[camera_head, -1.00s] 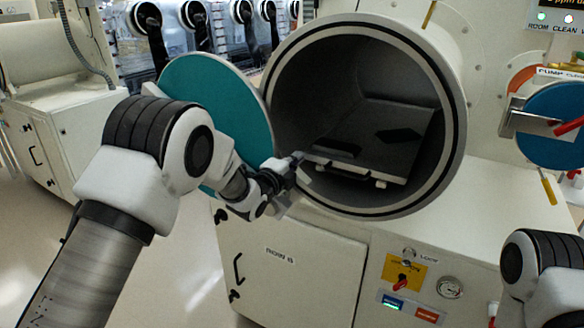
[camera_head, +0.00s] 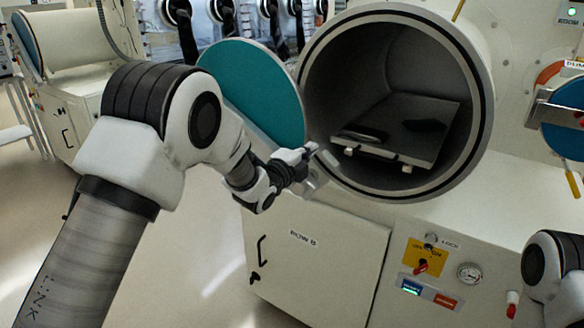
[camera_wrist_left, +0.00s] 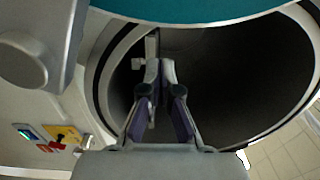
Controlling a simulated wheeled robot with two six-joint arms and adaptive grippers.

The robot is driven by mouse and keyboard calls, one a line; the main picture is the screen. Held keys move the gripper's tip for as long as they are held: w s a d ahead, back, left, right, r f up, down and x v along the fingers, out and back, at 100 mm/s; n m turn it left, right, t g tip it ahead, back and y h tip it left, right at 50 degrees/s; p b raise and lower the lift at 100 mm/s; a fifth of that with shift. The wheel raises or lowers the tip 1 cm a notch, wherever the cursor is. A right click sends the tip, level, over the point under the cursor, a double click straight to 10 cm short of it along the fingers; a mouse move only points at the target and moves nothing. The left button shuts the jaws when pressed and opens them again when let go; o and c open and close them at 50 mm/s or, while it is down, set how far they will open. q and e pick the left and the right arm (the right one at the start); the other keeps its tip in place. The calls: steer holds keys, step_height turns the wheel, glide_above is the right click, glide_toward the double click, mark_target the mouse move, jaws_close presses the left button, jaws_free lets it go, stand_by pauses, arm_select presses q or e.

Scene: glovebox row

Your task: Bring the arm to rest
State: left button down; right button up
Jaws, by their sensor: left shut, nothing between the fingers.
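My left arm comes in from the left in the head view, and its gripper (camera_head: 312,158) is shut and empty. It is in front of the lower left rim of the round antechamber (camera_head: 484,110). In the left wrist view the gripper (camera_wrist_left: 158,72) has its fingers together before the dark opening (camera_wrist_left: 225,85). The teal door (camera_head: 255,88) stands swung open to the left, behind my left arm. My right arm (camera_head: 550,268) shows only in part at the lower right, and its gripper is out of view.
Inside the chamber a sliding tray (camera_head: 440,150) carries dark flat items. Below are a white cabinet (camera_head: 325,270), a yellow switch plate (camera_head: 412,256) and a gauge (camera_head: 469,273). A blue round door (camera_head: 565,140) is at the right. Floor (camera_head: 215,235) is clear at lower left.

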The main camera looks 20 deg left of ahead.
arm_select(q)
steer(key=s+a+f+n+g+y+p, duration=0.1)
steer(key=s+a+f+n+g+p, duration=0.15)
steer(key=s+f, duration=0.6)
steer(key=s+a+f+n+g+y+p, duration=0.1)
steer(key=s+f+g, duration=0.35)
steer(key=f, duration=0.75)
steer(key=s+a+f+n+g+y+p, duration=0.1)
steer(key=s+a+f+n, duration=0.1)
steer(key=s+f, duration=0.75)
steer(key=s+a+f+n+g, duration=0.1)
steer(key=s+f+n+g, duration=0.1)
steer(key=s+n, duration=0.3)
steer(key=s+a+f+n+g+y+p, duration=0.1)
steer(key=s+n+g, duration=0.3)
steer(key=s, duration=0.8)
steer(key=s+a+f+n+g+y, duration=0.1)
steer(key=s+a+f+n+g, duration=0.1)
steer(key=s+n, duration=0.5)
steer(key=shift+s+a+f+n+g+p, duration=0.15)
steer(key=shift+s+f+n+g+p, duration=0.25)
steer(key=shift+s+f+g, duration=0.6)
arm_select(e)
steer(key=r, duration=0.3)
steer(key=w+r, duration=0.1)
steer(key=r, duration=0.1)
steer(key=shift+d+r, duration=0.15)
steer(key=shift+r, duration=0.05)
